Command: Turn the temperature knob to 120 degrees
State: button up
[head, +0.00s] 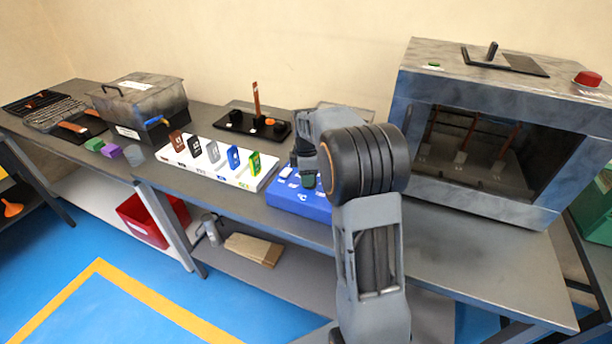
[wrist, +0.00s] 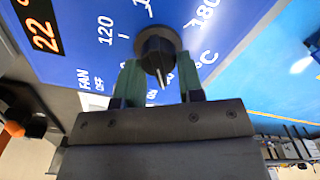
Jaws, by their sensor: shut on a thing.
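The blue control box (head: 322,211) with white markings lies on the bench in the head view. In the wrist view its blue face (wrist: 75,55) shows "120", "180", "FAN OFF", a "C" and an orange "22" display. The black temperature knob (wrist: 155,42) stands up from this face. Its pale pointer aims down the picture, away from the "120" at its upper left. My gripper (wrist: 158,68) is shut on the knob, one green-padded finger on each side. In the head view my gripper (head: 304,168) is over the box, and the knob cannot be made out.
A white rack of coloured cards (head: 222,168) stands close left of the box. A large grey oven-like machine (head: 500,130) with a red button stands at the right. A black tray with an upright lever (head: 256,122) is behind. Bare bench shows before the machine.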

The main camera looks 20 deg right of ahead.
jog(key=m, duration=0.3)
jog(key=m+p, duration=0.1)
jog(key=m, duration=0.2)
jog(key=shift+w+d, duration=0.15)
jog(key=shift+w, duration=0.05)
jog(key=m, duration=0.2)
jog(key=m+p, duration=0.1)
jog(key=m, duration=0.2)
jog(key=shift+w+d+m, duration=0.1)
jog(key=shift+d+m, duration=0.1)
jog(key=shift+m, duration=0.1)
jog(key=m, duration=0.4)
jog(key=m+p, duration=0.1)
jog(key=m, duration=0.1)
jog(key=shift+d, duration=0.25)
jog(key=m, duration=0.5)
jog(key=shift+d+m, duration=0.15)
jog(key=shift+m, duration=0.55)
jog(key=o, duration=0.9)
jog(key=shift+c, duration=0.2)
